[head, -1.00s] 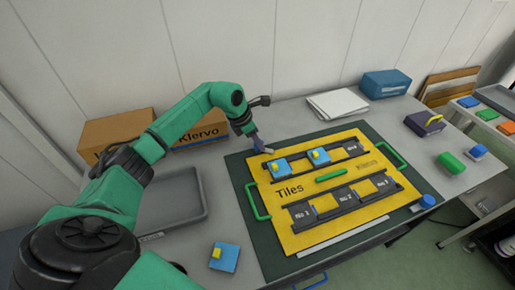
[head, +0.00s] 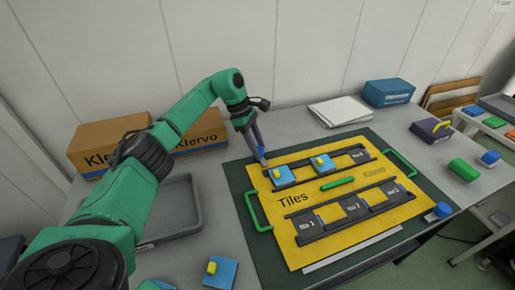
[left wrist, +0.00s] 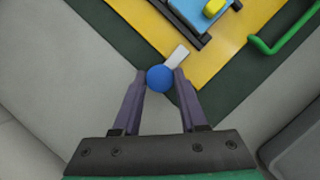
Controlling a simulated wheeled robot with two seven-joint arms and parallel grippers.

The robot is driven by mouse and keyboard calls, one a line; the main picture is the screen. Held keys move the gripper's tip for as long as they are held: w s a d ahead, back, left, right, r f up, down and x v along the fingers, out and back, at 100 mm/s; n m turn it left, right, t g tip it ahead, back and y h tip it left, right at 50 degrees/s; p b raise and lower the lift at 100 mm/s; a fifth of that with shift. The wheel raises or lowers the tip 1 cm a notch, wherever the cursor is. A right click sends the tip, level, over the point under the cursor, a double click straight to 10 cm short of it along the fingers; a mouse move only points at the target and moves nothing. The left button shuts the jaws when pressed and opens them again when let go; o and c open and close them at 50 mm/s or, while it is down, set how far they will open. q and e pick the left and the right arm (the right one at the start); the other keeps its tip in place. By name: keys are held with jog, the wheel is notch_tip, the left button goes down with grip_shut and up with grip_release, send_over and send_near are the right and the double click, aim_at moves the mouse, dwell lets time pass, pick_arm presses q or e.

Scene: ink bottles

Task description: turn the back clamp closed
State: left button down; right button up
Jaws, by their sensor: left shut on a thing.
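The back clamp is a blue knob (left wrist: 160,78) with a pale flat lever (left wrist: 178,57) at the back left corner of the yellow board (head: 285,240). In the left wrist view the lever points from the knob onto the yellow board's corner. My left gripper (left wrist: 160,78) is shut on the blue knob, one purple finger on each side. In the head view my left gripper (head: 262,160) reaches down at that corner, and its fingers mostly hide the clamp. Another blue knob (head: 442,210) sits at the board's front right corner. My right gripper is not in view.
The board carries black rails, blue tiles (head: 284,176) with yellow knobs, and green handles (head: 258,210). A loose blue tile (head: 220,273) lies front left, near a grey tray (head: 175,215). Cardboard boxes (head: 105,140) stand behind my left arm.

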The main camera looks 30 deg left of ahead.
pick_arm(q)
jog(key=shift+r+m, duration=0.1)
jog(key=shift+m, duration=0.4)
jog(key=shift+c, duration=2.2)
grip_release()
jog(key=v, duration=1.4)
jog(key=shift+w+a+r, duration=0.2)
jog(key=shift+a, duration=0.05)
